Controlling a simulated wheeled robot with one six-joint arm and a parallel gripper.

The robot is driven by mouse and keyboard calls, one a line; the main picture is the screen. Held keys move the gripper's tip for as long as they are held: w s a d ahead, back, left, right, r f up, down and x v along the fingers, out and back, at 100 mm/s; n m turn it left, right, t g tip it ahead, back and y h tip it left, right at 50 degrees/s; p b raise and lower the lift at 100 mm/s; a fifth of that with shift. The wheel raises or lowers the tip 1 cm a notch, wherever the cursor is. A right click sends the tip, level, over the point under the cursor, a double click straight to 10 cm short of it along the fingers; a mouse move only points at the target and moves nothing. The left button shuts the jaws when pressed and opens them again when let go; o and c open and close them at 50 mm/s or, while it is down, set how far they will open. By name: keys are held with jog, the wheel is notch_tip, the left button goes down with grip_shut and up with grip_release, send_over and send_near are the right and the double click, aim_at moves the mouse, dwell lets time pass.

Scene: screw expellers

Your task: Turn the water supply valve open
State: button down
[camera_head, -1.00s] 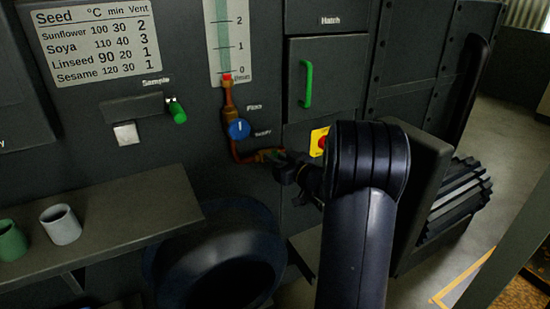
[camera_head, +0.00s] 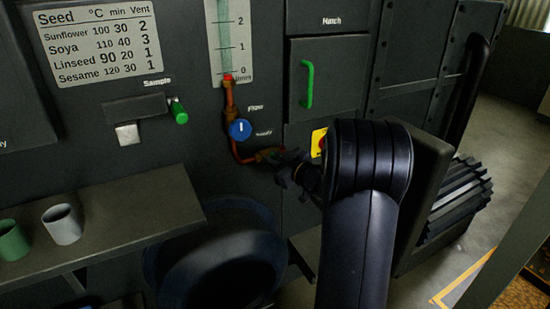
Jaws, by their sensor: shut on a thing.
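The supply valve sits at the lower end of a copper pipe (camera_head: 234,145) on the dark machine panel, beside the small "Supply" label. Its brass body (camera_head: 264,155) shows just left of my gripper. My gripper (camera_head: 282,168) is at the valve, shut on what appears to be its handle; the fingers and my arm hide most of the handle, so its angle cannot be told. A blue flow knob (camera_head: 240,129) is on the pipe above. The flow gauge (camera_head: 229,40) stands above that, with a red mark near 0.
A yellow plate with a red button (camera_head: 319,143) is close above my gripper. A hatch with a green handle (camera_head: 307,84) is higher up. A shelf (camera_head: 130,215) with a grey cup (camera_head: 62,224) and a green cup (camera_head: 14,233) juts out at left. A dark round drum (camera_head: 215,255) is below.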

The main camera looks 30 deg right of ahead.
jog(key=n, duration=0.3)
jog(key=shift+a+f+g+h, duration=0.25)
jog(key=shift+a+g+h, duration=0.05)
jog(key=shift+a, duration=0.05)
jog(key=n+b, duration=0.1)
jog(key=n, duration=0.1)
jog(key=f+n+h+b, duration=0.1)
jog(key=n+b, duration=0.1)
jog(key=n+h+b, duration=0.1)
jog(key=shift+a+f+n+g, duration=0.25)
jog(key=shift+a+n+g, duration=0.05)
jog(key=shift+a+n, duration=0.1)
jog(key=shift+f+n+h+b, duration=0.25)
jog(key=shift+n+h+b, duration=0.45)
jog(key=shift+n+b, duration=0.65)
jog(key=c, duration=1.5)
grip_release()
jog(key=shift+r, duration=0.1)
jog(key=shift+o, duration=0.2)
jog(key=shift+s, duration=0.1)
